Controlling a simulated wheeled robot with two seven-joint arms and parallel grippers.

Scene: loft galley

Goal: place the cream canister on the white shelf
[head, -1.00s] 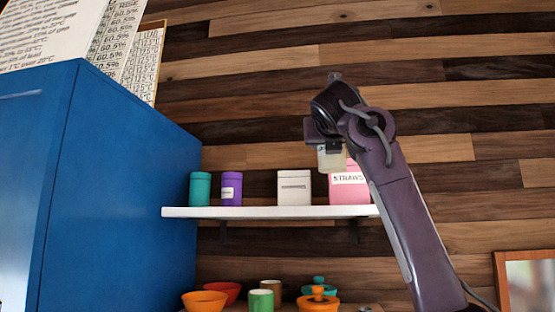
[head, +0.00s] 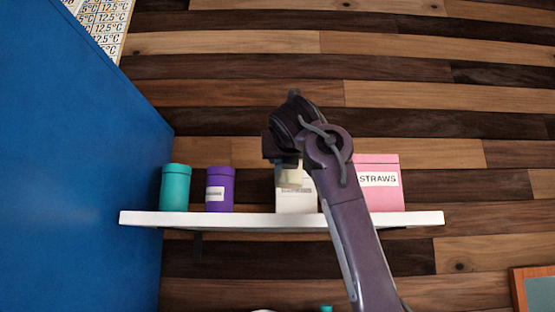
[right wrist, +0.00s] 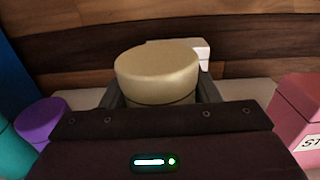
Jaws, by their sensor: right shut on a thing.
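My right gripper (head: 289,172) is shut on the cream canister (head: 291,179), which is small and pale with a round lid. In the right wrist view the canister (right wrist: 157,70) stands up between the fingers. In the head view it overlaps the white box-shaped canister on the white shelf (head: 150,218). It appears above the shelf's front edge; whether it is over the board or in front of it I cannot tell. My left gripper is in neither view.
The shelf bears a teal canister (head: 175,188), a purple canister (head: 219,190), the white canister (head: 297,202) and a pink straws box (head: 380,183). Bare shelf shows between purple and white. A blue cabinet (head: 70,160) stands at the left.

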